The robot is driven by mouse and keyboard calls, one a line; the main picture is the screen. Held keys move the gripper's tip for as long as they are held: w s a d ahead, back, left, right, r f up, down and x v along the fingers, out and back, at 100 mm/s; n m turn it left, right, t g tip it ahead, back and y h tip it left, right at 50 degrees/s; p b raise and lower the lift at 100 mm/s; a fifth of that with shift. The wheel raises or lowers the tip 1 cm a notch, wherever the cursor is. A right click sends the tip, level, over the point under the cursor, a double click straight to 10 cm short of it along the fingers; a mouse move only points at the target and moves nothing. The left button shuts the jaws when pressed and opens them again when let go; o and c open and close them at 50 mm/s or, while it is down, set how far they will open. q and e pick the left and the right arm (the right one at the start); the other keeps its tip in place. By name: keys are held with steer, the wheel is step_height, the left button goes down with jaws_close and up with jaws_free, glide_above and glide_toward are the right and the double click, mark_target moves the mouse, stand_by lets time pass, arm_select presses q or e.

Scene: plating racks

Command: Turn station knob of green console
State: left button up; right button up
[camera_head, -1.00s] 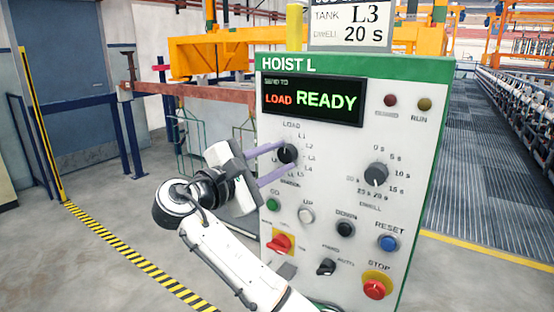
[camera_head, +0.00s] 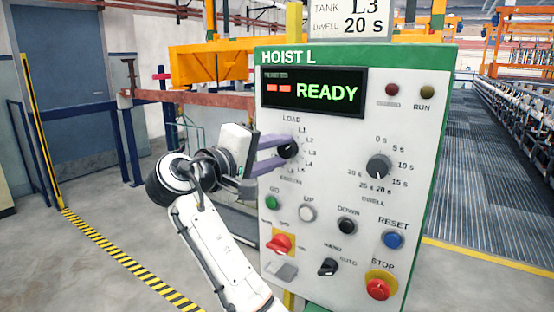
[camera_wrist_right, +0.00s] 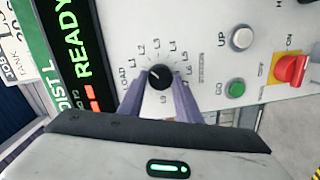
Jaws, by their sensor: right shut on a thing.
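The green-and-white console (camera_head: 345,55), marked HOIST L, stands in the middle of the head view. Its black station knob (camera_head: 290,150) sits upper left on the panel, ringed by LOAD and L labels. My right gripper (camera_head: 284,149) reaches it from the left, its two purple fingers shut on opposite sides of the knob. In the right wrist view, the station knob (camera_wrist_right: 158,78) lies between the fingertips; its pale mark points up-left, roughly toward L1 or L2. The display (camera_head: 313,92) shows two red dashes and green READY. My left gripper is out of view.
Below the knob are a green GO button (camera_head: 273,202), a white UP button (camera_head: 307,213) and a red switch (camera_head: 279,244). The dwell knob (camera_head: 379,167) is to the right; a red STOP button (camera_head: 378,289) is lower right. Open floor lies left of my arm.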

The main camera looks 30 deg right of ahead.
steer(key=m+b, duration=0.2)
steer(key=m, duration=0.2)
steer(key=shift+f+y, duration=0.15)
steer(key=shift+y, duration=0.15)
steer(key=shift+s+m+t+b, duration=0.1)
steer(key=shift+m+t+b, duration=0.3)
steer(key=shift+m+b, duration=0.55)
steer(key=shift+m, duration=0.85)
steer(key=o, duration=1)
steer(key=shift+o, duration=0.2)
steer(key=shift+r, duration=0.2)
